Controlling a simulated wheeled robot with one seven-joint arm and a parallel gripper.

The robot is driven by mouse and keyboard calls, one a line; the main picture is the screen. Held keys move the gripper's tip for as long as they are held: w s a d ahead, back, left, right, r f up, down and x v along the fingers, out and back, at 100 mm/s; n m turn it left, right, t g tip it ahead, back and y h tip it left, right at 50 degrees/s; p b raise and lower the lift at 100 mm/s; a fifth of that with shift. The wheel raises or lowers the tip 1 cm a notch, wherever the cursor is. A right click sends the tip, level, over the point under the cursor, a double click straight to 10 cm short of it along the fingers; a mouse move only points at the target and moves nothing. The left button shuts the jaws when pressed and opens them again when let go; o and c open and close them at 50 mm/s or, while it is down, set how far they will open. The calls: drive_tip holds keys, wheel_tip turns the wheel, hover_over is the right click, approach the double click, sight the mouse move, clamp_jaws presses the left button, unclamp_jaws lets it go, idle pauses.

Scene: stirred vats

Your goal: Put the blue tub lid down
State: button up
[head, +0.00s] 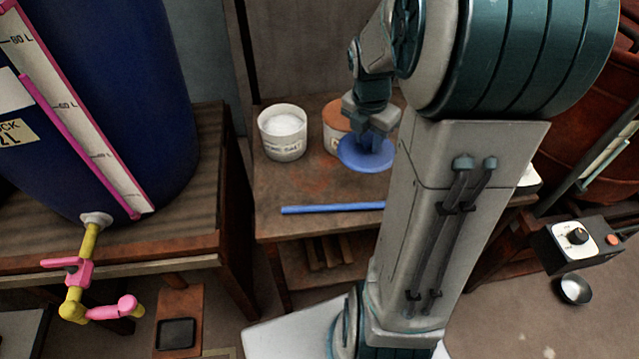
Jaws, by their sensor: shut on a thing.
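The blue tub lid (365,158) is a round blue disc over the small wooden table, right of the white tub. My gripper (372,135) is shut on the lid from above and holds it roughly level. I cannot tell whether the lid touches the table or hangs a little above it. An open white tub (282,133) with white contents stands to the left. A second tub (333,131) with a brown-orange top stands behind the lid, partly hidden by my gripper.
A blue rod (330,208) lies near the front edge of the wooden table (275,185). The tabletop between the white tub and the rod is clear. A blue vat (110,90) with a pink and yellow tap stands left. A control box (580,243) is at right. My arm hides the table's right part.

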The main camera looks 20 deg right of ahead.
drive_tip(key=shift+s+f+n, duration=0.5)
drive_tip(key=shift+s+f, duration=0.05)
drive_tip(key=shift+s, duration=0.3)
drive_tip(key=w+a+f+b, duration=0.1)
drive_tip(key=w+a+f, duration=0.1)
drive_tip(key=a, duration=0.1)
drive_tip(key=w+a+f, duration=0.2)
drive_tip(key=a+f, duration=0.1)
drive_tip(key=w+a+f+b, duration=0.1)
drive_tip(key=w+a+f, duration=0.1)
drive_tip(key=a, duration=0.1)
drive_tip(key=shift+w+a+f+b, duration=0.15)
drive_tip(key=shift+w+a+b, duration=0.1)
drive_tip(key=shift+w+b, duration=0.1)
drive_tip(key=shift+f+b, duration=0.45)
drive_tip(key=shift+f, duration=1.45)
drive_tip(key=shift+f, duration=0.15)
drive_tip(key=o, duration=0.9)
drive_tip(key=shift+o, duration=0.2)
